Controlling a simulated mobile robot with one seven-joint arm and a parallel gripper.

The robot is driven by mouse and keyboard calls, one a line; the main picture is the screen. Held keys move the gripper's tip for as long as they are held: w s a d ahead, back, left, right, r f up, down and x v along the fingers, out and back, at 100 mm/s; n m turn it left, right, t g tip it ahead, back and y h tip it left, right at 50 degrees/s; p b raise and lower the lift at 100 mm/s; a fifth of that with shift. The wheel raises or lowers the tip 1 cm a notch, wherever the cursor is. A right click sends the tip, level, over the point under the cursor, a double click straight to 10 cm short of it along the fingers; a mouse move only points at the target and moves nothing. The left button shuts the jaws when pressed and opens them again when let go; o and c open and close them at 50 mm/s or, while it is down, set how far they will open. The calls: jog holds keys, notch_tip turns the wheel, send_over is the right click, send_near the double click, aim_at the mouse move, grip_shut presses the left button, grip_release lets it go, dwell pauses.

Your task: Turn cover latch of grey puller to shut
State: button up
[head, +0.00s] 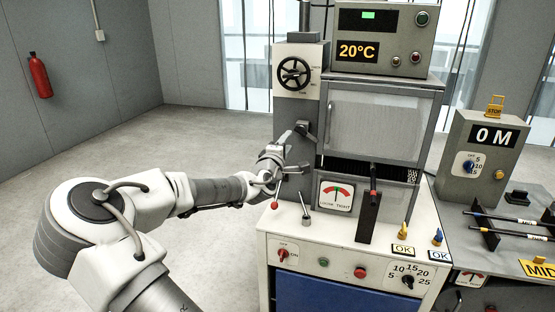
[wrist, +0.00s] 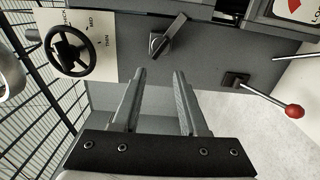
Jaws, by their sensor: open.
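The grey puller (head: 292,108) is the tall grey machine with a closed, windowed cover (head: 370,125). My gripper (head: 293,157) is beside the machine, just below the latch. In the wrist view its two fingers (wrist: 160,78) are apart and empty, pointing at the panel below the hub. Contact with the latch is not visible.
A black handwheel (head: 294,73) is above the latch. A red-knobbed lever (head: 274,205) and a dark-knobbed lever (head: 306,217) stand below my gripper. A tightness gauge (head: 336,197) and a red-gripped lever (head: 373,190) are to the right. The floor at left is clear.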

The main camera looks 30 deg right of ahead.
jog(key=v, duration=1)
jog(key=shift+s+d, duration=0.1)
jog(key=m+p, duration=0.1)
jog(key=m, duration=0.5)
send_near(300, 133)
jog(key=x, duration=0.8)
jog(key=shift+w+d, duration=0.1)
jog(key=shift+w, duration=0.15)
grip_shut()
